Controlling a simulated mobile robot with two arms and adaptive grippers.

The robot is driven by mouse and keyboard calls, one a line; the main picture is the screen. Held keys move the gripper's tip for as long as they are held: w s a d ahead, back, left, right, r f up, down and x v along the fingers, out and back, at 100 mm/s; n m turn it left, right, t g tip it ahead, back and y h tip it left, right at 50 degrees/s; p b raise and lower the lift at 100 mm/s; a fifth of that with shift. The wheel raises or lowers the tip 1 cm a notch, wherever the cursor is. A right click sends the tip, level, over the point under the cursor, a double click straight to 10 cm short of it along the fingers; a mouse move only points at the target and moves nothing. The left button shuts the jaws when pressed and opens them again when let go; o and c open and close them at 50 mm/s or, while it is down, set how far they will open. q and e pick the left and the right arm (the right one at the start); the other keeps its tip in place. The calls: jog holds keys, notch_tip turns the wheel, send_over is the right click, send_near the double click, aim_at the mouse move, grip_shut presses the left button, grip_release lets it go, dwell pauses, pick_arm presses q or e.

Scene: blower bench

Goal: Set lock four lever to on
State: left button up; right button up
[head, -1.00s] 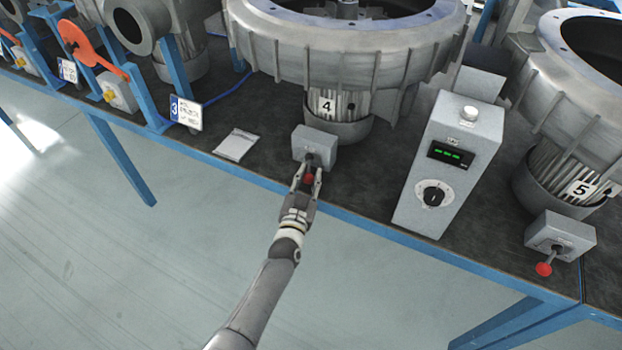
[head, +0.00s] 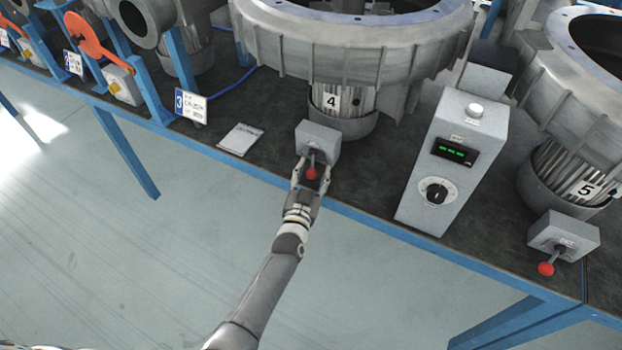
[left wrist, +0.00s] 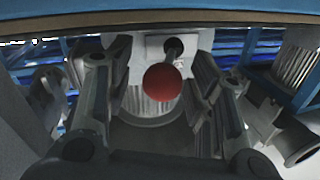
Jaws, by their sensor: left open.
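The lock four lever (head: 312,172) has a red ball knob on a dark stem and sticks out of a small grey box (head: 319,140) below the blower marked 4. Its stem points down toward the bench's front edge in the head view. My left gripper (head: 311,175) is open, with one finger on each side of the red knob. In the left wrist view the red knob (left wrist: 167,82) sits between the two spread fingers (left wrist: 165,105), with gaps on both sides. My right gripper is not in view.
A grey control box (head: 452,165) with a dial and green display stands to the right. Another red-knobbed lever (head: 546,268) is at blower 5. A white paper (head: 241,139) lies left of the lever box. The blue bench edge (head: 370,215) runs below.

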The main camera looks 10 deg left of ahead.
pick_arm(q)
jog(key=s+a, duration=0.1)
jog(key=s, duration=1.1)
jog(key=shift+a, duration=0.2)
jog(key=s+a+f+g, duration=0.2)
jog(key=s+f+g, duration=0.45)
jog(key=f, duration=0.85)
jog(key=s+a+f+g, duration=0.2)
jog(key=s+f+g, duration=0.1)
jog(key=s+f, duration=0.9)
jog(key=s+a+f+g, duration=0.2)
jog(key=s+a+f, duration=0.2)
jog(key=s, duration=0.4)
jog(key=s+a+f+g+y, duration=0.1)
jog(key=s+a+f+g, duration=0.2)
jog(key=s+f, duration=0.3)
jog(key=s+a+f+n+g+y, duration=0.1)
jog(key=s+a+f, duration=0.3)
jog(key=s, duration=0.6)
jog(key=shift+a+f+g, duration=0.35)
jog(key=shift+f+g, duration=0.25)
jog(key=shift+g, duration=0.05)
jog(key=shift+c, duration=0.3)
